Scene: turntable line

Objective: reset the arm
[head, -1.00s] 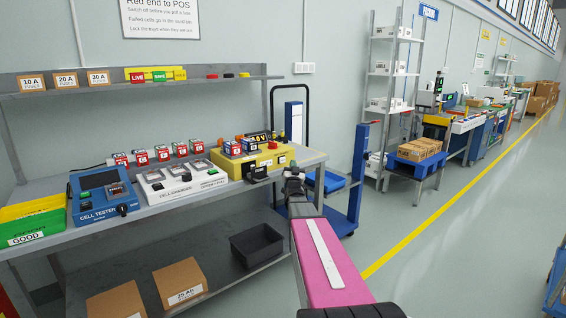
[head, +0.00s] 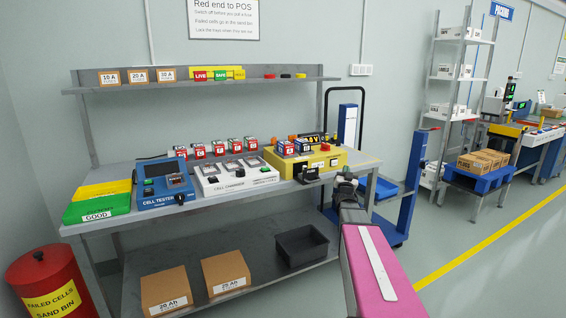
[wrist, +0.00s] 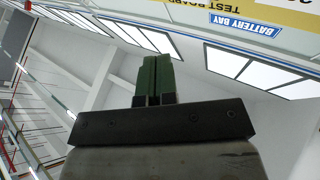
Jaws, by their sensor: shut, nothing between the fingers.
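My arm, with a pink link, reaches forward at the lower right of the head view. My gripper (wrist: 158,78) shows in the wrist view with its two green fingers pressed together and nothing between them. It points up toward the ceiling and windows. In the head view the end of my arm is small and dark near the bench's right front corner, and the fingers cannot be made out there.
The grey workbench (head: 240,201) holds a green GOOD tray (head: 97,210), a blue cell tester (head: 163,199), a white cell charger (head: 235,185) and a yellow test board (head: 330,158). A red sand bin (head: 45,280) stands at left. The floor (head: 470,290) at right is clear.

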